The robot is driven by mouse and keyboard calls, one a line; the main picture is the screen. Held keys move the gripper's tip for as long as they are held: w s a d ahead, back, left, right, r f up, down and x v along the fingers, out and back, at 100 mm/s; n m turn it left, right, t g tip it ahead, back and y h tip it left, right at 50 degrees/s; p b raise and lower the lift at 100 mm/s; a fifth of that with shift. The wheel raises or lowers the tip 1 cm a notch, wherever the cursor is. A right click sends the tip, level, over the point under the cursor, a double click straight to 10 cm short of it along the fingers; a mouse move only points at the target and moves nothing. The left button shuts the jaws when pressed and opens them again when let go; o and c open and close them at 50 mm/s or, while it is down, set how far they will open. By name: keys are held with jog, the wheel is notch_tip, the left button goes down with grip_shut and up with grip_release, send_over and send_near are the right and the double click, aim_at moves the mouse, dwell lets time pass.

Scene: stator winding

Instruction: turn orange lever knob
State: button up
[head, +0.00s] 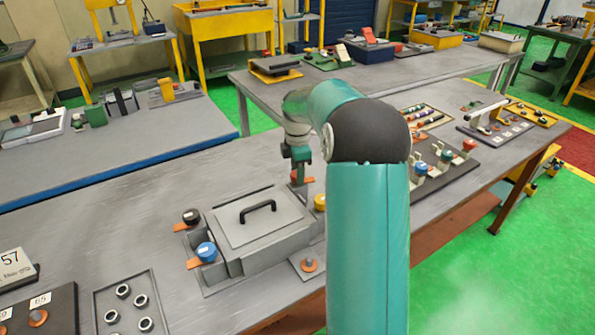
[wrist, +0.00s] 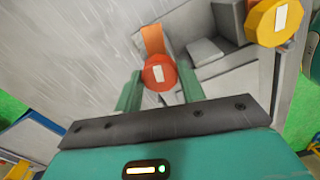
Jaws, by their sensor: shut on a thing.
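The orange lever knob (wrist: 159,74) is round with a white mark on its face. An orange strip (wrist: 152,40) shows beyond it in the wrist view. My gripper (wrist: 160,88) has its two green fingers on either side of this knob and is shut on it. In the head view my gripper (head: 299,160) points down at the far side of the grey box (head: 255,222), and the orange knob (head: 296,177) shows just below it, partly hidden by the fingers.
A yellow knob (wrist: 274,20) stands to the right of the orange one. Black (head: 191,216) and blue (head: 206,251) knobs stand at the box's left. The box lid has a black handle (head: 258,208). A tray of rings (head: 132,305) lies at front left. The table left of the box is clear.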

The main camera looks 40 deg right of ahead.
jog(key=shift+s+f+n, duration=0.1)
jog(key=shift+f+n, duration=0.15)
jog(key=shift+n, duration=0.95)
jog(key=o, duration=1)
jog(key=shift+c, duration=0.2)
jog(key=shift+r, duration=0.15)
notch_tip(320, 180, up, 14)
